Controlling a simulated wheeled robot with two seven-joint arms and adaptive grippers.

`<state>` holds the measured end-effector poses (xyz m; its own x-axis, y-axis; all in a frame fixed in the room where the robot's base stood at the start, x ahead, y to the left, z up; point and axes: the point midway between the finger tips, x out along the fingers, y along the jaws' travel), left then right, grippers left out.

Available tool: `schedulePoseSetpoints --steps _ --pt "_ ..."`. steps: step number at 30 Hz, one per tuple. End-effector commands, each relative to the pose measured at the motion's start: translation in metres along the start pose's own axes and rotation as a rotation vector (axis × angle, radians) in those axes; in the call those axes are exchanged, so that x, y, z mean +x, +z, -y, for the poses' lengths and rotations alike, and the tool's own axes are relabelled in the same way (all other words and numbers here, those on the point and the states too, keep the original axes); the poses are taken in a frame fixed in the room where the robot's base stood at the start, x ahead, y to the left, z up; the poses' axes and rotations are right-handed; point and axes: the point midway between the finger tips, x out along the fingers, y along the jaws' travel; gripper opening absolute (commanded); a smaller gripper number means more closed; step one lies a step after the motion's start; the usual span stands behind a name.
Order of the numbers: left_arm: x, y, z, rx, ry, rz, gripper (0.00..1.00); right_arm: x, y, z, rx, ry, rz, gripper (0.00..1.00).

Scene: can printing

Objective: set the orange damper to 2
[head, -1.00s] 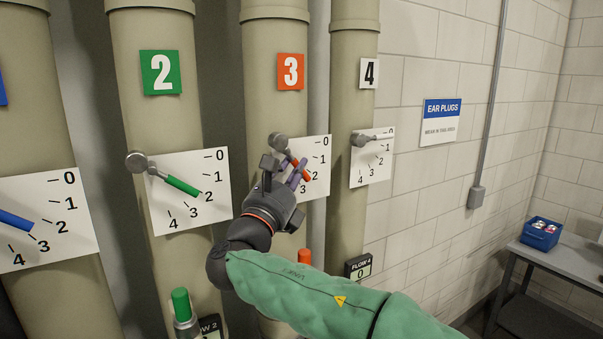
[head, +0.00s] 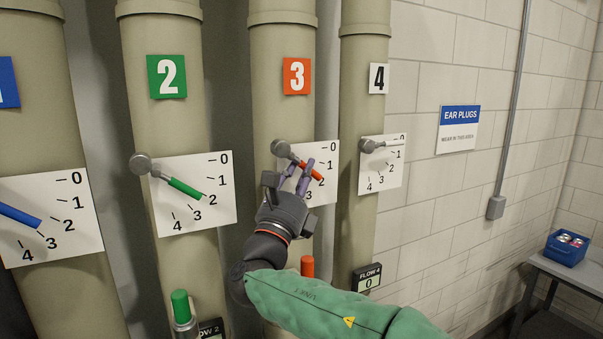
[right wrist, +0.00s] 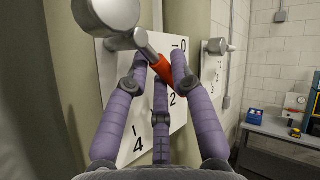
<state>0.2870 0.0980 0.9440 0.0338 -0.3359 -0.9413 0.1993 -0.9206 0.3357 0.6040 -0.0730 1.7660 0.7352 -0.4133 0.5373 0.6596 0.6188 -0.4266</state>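The orange damper has a round grey hub and an orange-gripped handle (head: 317,175) on the pipe marked with an orange 3 (head: 297,76). The handle slants down to the right across its white dial (head: 328,190), below the 1 and about at the 2. The 2 is covered in the head view and shows just past the orange grip (right wrist: 165,71) in the right wrist view. My right gripper (head: 298,175) has its purple fingers closed in around the handle from both sides; exact contact is hard to see. My left gripper is out of view.
Dampers with a green handle (head: 185,187) and a blue handle (head: 20,215) stand to the left. Damper 4 (head: 372,145) is close on the right, pointing near 0. A blue bin (head: 566,250) sits on a grey table at the far right.

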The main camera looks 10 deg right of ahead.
Motion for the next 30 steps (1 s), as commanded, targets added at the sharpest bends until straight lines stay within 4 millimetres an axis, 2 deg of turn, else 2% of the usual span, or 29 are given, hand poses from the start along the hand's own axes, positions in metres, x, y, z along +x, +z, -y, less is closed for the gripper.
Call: schedulePoseSetpoints --steps 10,14,30 --pt "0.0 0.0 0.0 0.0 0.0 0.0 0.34 -0.001 0.0 0.0 0.001 0.0 0.0 0.34" --pt "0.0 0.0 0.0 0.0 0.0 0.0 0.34 -0.009 0.0 -0.001 0.001 0.002 0.0 0.34" --pt "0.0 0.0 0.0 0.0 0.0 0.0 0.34 -0.103 0.001 -0.001 0.001 0.002 0.001 0.34"
